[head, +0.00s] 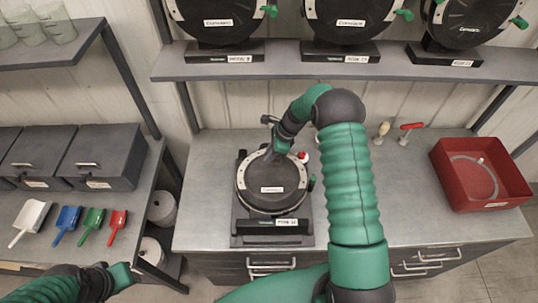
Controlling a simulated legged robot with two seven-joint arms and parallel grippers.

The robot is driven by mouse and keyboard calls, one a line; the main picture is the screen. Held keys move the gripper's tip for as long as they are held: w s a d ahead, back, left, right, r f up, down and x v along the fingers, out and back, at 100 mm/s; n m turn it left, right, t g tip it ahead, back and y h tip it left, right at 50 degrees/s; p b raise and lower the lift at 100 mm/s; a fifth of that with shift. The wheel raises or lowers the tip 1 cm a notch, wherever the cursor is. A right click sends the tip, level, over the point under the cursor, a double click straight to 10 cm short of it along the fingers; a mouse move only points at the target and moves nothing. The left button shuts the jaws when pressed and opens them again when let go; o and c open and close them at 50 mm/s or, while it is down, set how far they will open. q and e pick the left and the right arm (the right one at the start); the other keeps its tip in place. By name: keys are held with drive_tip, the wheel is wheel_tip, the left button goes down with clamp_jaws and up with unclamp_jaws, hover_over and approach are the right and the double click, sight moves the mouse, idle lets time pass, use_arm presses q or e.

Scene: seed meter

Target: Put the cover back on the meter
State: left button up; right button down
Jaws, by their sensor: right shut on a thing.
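The seed meter (241,224) stands on the grey workbench in the middle of the head view. Its round dark cover (270,201), with a pale rim and a white label, lies over the meter's front; I cannot tell whether it is fully seated. My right gripper (272,155) reaches down from the upper right to the cover's upper part and is shut on it. The hand hides the fingertips' contact and part of the upper rim. My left gripper (122,275) is at the lower left, away from the meter; its jaw opening is unclear.
A red tray (481,173) holding a pale ring stands at the bench's right. Several meters stand on the shelf (420,68) above. Coloured scoops (66,220) and dark bins (103,157) occupy the left bench.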

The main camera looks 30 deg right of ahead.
drive_tip(key=c, duration=1.3)
unclamp_jaws()
drive_tip(key=shift+c, duration=0.3)
wheel_tip(320, 180, up, 10)
drive_tip(key=p, duration=0.7)
drive_tip(key=shift+f, duration=0.2)
drive_tip(key=shift+f, duration=0.1)
